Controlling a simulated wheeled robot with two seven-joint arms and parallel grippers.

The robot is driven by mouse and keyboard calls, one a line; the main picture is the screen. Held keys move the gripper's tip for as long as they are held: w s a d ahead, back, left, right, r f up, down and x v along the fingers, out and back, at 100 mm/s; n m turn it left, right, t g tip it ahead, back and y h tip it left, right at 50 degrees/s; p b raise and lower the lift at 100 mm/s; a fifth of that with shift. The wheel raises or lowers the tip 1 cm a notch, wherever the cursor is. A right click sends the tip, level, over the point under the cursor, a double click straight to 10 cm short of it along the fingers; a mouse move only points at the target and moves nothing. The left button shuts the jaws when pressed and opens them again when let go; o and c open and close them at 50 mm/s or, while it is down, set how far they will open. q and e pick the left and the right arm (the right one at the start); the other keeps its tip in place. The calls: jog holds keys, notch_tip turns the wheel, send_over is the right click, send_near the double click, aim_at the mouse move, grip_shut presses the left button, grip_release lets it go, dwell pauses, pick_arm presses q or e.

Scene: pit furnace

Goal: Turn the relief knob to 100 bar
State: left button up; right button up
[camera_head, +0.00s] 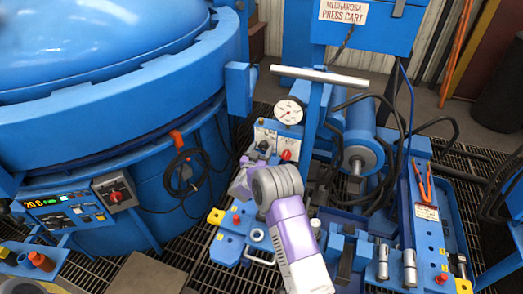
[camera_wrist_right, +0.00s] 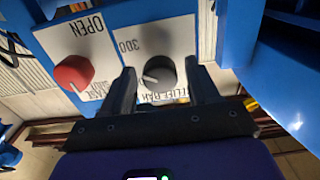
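The relief knob (camera_wrist_right: 159,73) is a dark round dial on a white plate, with "300" and partly hidden relief-bar lettering upside down around it in the right wrist view. A pale mark shows on its face. My right gripper (camera_wrist_right: 162,80) is open, one finger on each side of the knob. A gap seems to show on both sides; contact is hard to judge. In the head view, my right gripper (camera_head: 241,181) reaches the valve panel (camera_head: 264,135), and the dark knob (camera_head: 264,146) shows just beyond it. My left gripper is not in view.
A red knob (camera_wrist_right: 73,73) marked "OPEN" sits beside the relief knob. A round white gauge (camera_head: 289,111) stands above the panel. A pale bar handle (camera_head: 320,76) crosses above. The blue furnace (camera_head: 110,110) fills the left; hoses and a cylinder (camera_head: 360,130) lie right.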

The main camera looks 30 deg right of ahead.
jog(key=c, duration=0.9)
